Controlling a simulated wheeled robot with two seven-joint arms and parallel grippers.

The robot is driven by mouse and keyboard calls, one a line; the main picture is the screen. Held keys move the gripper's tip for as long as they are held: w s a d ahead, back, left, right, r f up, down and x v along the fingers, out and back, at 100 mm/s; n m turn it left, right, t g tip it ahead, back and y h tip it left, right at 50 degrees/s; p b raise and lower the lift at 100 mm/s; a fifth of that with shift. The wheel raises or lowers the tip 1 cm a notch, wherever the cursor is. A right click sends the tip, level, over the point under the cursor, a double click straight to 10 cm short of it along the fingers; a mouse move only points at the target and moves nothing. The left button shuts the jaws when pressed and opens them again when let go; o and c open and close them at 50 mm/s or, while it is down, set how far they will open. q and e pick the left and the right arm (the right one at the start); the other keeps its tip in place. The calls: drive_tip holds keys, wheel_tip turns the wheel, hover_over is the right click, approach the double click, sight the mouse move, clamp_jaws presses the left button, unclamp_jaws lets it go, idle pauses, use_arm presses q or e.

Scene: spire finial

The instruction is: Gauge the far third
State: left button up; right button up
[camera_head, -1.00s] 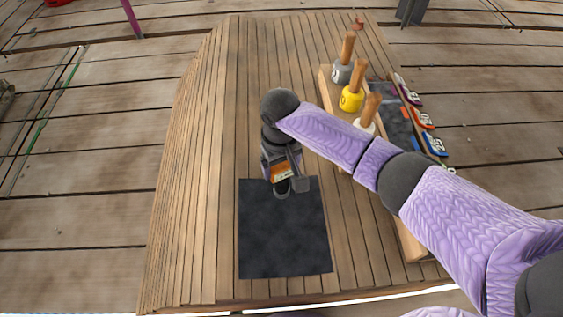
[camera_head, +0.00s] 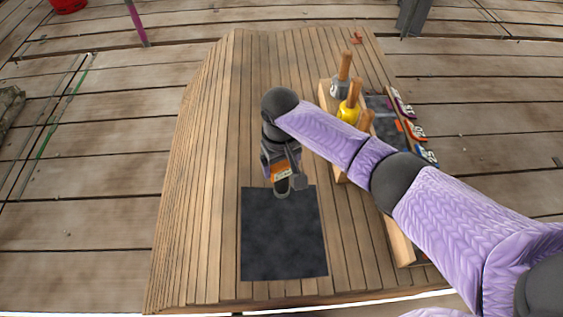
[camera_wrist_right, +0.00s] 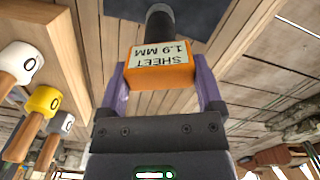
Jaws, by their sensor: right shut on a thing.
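My right gripper (camera_head: 281,166) is shut on an orange block (camera_wrist_right: 160,74), a gauge whose white label reads "SHEET 1.9 MM", upside down in the right wrist view. A dark cylinder (camera_wrist_right: 160,22) extends from the block's far side. In the head view the gauge's dark end overlaps the far edge of a flat dark sheet (camera_head: 283,245). I cannot tell whether it touches the sheet. The sheet lies on the slatted wooden surface. My left gripper is not in view.
To the right, a wooden rack (camera_head: 327,97) holds wooden-handled mallets, including a grey-headed one (camera_head: 340,88) and a yellow-headed one (camera_head: 348,112). Beside it are a dark panel (camera_head: 380,103) and numbered coloured tags, one orange (camera_head: 415,131). The slatted top left of the sheet (camera_head: 205,200) is clear.

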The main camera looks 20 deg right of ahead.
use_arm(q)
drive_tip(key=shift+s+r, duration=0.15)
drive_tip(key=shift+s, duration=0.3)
use_arm(e)
drive_tip(key=shift+f+b, duration=0.8)
drive_tip(key=shift+f, duration=0.8)
drive_tip(key=shift+f+b, duration=0.35)
drive_tip(key=shift+f, duration=0.4)
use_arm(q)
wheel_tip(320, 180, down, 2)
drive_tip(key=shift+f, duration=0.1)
use_arm(e)
drive_tip(key=o, duration=1.3)
drive_tip(key=shift+c, duration=0.2)
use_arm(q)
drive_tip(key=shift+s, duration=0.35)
use_arm(e)
drive_tip(key=shift+o, duration=0.3)
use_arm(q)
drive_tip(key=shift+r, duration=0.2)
use_arm(e)
drive_tip(key=shift+r, duration=0.1)
